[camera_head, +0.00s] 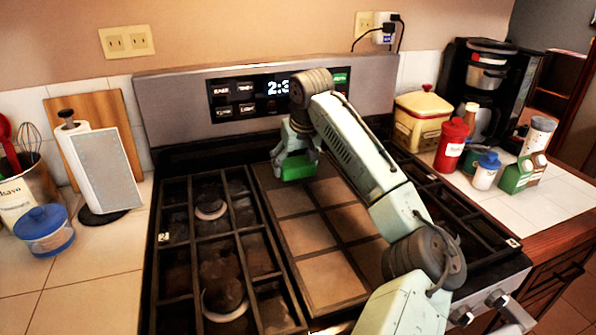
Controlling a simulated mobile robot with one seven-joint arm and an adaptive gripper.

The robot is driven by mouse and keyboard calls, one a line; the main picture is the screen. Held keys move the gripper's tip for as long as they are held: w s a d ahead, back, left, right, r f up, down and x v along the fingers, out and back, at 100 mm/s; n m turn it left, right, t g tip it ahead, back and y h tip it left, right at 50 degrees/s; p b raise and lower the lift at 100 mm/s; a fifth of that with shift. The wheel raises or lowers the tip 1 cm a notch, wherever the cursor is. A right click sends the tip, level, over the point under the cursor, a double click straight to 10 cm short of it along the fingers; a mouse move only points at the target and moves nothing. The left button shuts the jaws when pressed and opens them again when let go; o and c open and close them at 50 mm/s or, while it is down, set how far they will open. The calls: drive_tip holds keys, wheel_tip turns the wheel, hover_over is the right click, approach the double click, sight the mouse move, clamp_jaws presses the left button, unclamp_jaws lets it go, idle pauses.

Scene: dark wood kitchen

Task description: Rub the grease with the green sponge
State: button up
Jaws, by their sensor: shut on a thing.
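The green sponge (296,169) is at the back of the stove's middle section. My gripper (292,160) is shut on it from above. The sponge is low, close to the stove top; I cannot tell whether it touches the surface. Dark brown patches (221,275) that look like grease lie around the left burners, in front and to the left of the sponge. The flat middle panel (306,233) in front of the sponge looks tan, with dark bars across it. My arm covers part of the right side of the stove.
Left of the stove stand a paper towel roll (95,170), a blue-lidded container (46,230) and a utensil pot (25,190). On the right are a yellow canister (421,124), a red bottle (450,146), a coffee maker (487,80) and a green box (519,177). The stove's back panel (170,107) rises behind my gripper.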

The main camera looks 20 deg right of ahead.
drive_tip(key=shift+r, duration=2.35)
drive_tip(key=shift+f, duration=0.1)
